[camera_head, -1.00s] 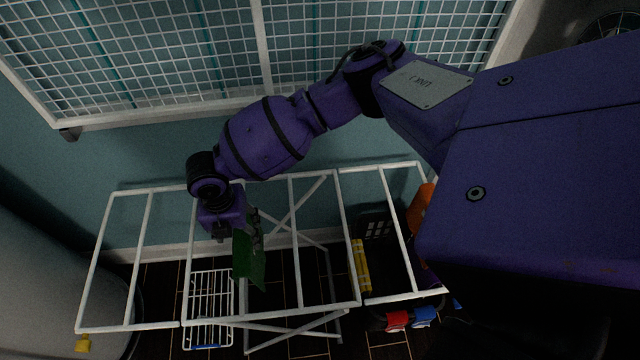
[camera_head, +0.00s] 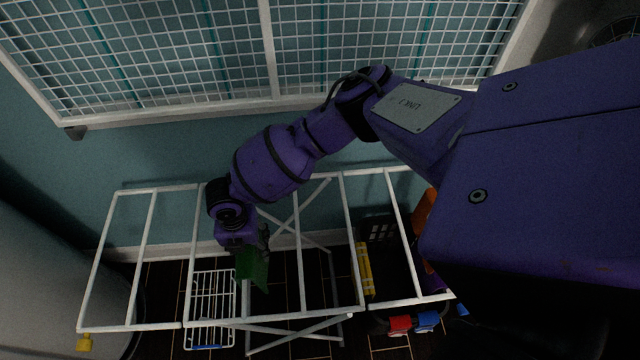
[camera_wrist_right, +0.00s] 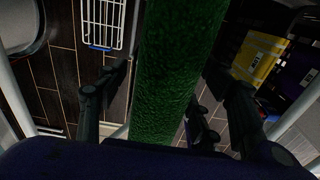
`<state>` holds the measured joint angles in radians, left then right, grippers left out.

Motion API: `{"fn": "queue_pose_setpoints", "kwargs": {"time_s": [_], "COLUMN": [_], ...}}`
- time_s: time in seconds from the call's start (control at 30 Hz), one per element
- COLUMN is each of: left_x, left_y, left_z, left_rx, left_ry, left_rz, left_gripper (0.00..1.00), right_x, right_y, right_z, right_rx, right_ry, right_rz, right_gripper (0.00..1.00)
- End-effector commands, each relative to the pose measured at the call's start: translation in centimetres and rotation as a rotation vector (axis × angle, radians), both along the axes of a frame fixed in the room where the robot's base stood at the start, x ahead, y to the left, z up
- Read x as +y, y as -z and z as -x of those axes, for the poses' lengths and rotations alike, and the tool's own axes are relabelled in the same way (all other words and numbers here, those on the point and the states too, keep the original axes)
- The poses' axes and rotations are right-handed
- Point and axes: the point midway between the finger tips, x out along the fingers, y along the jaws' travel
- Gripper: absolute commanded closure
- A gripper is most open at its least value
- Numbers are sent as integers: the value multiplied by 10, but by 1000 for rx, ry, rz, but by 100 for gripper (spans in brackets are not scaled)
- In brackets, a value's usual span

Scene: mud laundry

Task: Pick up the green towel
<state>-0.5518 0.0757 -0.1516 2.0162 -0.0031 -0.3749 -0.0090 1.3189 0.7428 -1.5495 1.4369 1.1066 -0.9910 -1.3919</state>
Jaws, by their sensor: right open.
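The green towel (camera_head: 252,268) hangs on the white drying rack (camera_head: 150,328), near its middle. In the right wrist view the towel (camera_wrist_right: 172,70) is a long textured green strip running down the middle of the picture. My right gripper (camera_head: 254,244) is at the upper part of the towel in the head view. In the wrist view its dark fingers (camera_wrist_right: 165,100) stand apart, one on each side of the towel, so it is open. I cannot tell whether either finger touches the cloth. My left gripper is not in view.
A white wire basket (camera_head: 211,300) stands on the dark floor below the rack. A yellow item (camera_head: 365,270) and a dark crate (camera_head: 380,230) are to the right. Red (camera_head: 400,324) and blue (camera_head: 427,320) items lie at the front right. A white wire grid (camera_head: 180,60) is above.

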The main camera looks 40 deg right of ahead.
Motion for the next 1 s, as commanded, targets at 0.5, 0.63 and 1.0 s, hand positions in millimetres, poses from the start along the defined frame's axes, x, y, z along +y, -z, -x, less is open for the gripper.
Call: {"fn": "queue_pose_setpoints", "kwargs": {"time_s": [0.5,0.63,1.0], "left_x": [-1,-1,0], "left_y": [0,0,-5], "left_z": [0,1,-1], "left_rx": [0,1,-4], "left_ry": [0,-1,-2], "left_rz": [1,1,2], "left_gripper": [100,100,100], "right_x": [0,0,0], "right_y": [-1,-1,-28], "right_z": [-1,-1,-3], "right_rx": [-1,-1,-6], "right_ry": [1,1,0], "right_rz": [1,0,-1], "right_gripper": [93,93,93]}}
